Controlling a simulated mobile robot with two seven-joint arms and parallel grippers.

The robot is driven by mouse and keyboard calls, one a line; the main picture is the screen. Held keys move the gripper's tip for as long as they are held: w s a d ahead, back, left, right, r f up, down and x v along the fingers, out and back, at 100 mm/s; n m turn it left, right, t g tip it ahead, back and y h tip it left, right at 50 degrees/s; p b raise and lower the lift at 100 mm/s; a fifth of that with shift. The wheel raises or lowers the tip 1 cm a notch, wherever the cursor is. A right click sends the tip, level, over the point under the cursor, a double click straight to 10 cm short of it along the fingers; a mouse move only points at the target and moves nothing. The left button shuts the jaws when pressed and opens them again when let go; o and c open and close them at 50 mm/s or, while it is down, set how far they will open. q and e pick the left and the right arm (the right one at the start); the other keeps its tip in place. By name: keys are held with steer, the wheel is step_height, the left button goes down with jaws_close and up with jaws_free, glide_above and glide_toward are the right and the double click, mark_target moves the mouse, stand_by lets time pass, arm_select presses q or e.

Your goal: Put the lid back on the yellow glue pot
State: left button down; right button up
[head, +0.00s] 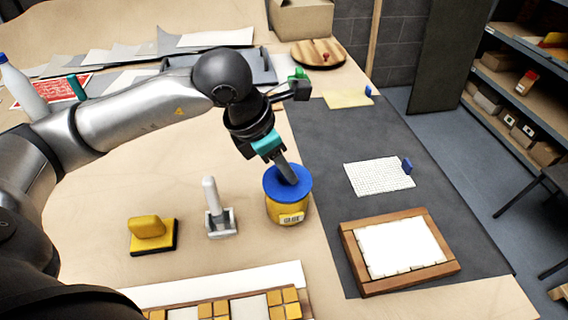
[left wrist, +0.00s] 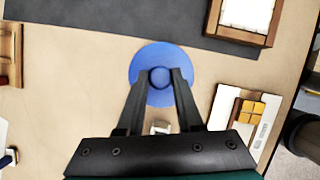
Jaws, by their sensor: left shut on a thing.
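The yellow glue pot (head: 288,212) stands upright on the wooden table, beside the left edge of the dark mat. The round blue lid (head: 300,184) is over its mouth and looks level. I cannot tell whether it rests fully on the rim or is held just above it. My left gripper (head: 288,174) points down from above and is shut on the lid's knob. In the left wrist view the fingertips (left wrist: 160,77) are on either side of the knob, at the middle of the blue lid (left wrist: 150,95). The pot is hidden beneath the lid there. My right gripper is out of view.
A grey-handled tool (head: 213,212) and a yellow float (head: 151,234) stand left of the pot. A wooden frame with a white panel (head: 400,248) and a white mosaic sheet (head: 378,178) lie on the dark mat (head: 325,160). Tiles on a board lie in front.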

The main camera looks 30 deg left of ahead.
arm_select(q)
steer(key=shift+f+b, duration=0.2)
steer(key=shift+b, duration=0.45)
stand_by(0.8)
stand_by(0.4)
jaws_free()
stand_by(0.5)
steer(key=shift+r, duration=0.15)
steer(key=shift+r+p, duration=2.3)
steer(key=shift+r, duration=1.15)
jaws_close()
